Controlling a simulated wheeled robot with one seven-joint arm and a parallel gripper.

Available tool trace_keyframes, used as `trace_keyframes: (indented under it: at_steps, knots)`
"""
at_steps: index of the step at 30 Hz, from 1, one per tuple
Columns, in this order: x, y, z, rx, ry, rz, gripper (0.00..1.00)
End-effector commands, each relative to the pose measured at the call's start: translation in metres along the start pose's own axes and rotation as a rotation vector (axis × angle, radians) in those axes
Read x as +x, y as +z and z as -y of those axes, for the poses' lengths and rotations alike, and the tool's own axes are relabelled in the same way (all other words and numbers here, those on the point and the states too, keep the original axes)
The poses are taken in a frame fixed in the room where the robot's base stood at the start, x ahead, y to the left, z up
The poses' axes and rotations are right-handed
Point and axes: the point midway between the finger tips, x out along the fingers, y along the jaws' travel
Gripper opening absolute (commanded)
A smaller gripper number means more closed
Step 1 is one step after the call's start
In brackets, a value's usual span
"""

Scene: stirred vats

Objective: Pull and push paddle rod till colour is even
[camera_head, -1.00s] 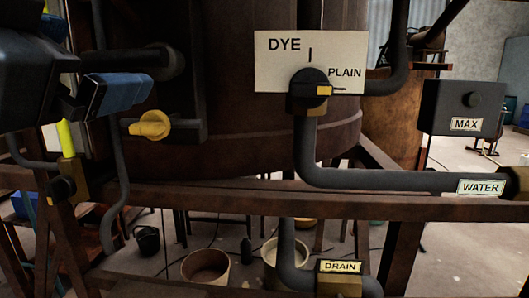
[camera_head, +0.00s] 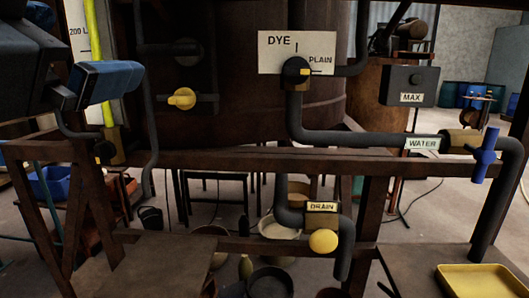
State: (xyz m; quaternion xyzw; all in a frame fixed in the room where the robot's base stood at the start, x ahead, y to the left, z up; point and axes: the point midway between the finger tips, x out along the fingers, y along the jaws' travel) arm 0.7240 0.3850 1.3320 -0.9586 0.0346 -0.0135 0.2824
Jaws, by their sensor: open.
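The large dark brown vat (camera_head: 235,115) stands upright behind a rusty frame, in the upper middle of the view. Its top is cut off, so the liquid and its colour are hidden. I cannot make out a paddle rod. My gripper (camera_head: 105,84), a black body with blue fingers, is at the upper left, in front of the frame. It is open, and I see nothing held in it. A yellow level tube (camera_head: 95,40) with a 200 L mark stands behind it.
A DYE/PLAIN valve (camera_head: 297,68) and a yellow knob (camera_head: 182,98) are in front of the vat. The frame rail (camera_head: 270,158) crosses the view. A blue WATER handle (camera_head: 485,155), a yellow DRAIN knob (camera_head: 323,241) and a yellow tray (camera_head: 483,280) are to the right.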

Motion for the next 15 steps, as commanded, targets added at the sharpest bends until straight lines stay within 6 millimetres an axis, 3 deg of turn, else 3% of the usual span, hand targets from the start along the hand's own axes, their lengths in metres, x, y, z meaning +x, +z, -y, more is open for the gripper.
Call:
trace_keyframes:
  at_steps: [11,15]
  knots:
    - [0.022,0.031,-0.033,-0.114,-0.030,-0.006,1.00]
    - [0.033,0.050,-0.054,-0.182,-0.049,-0.004,1.00]
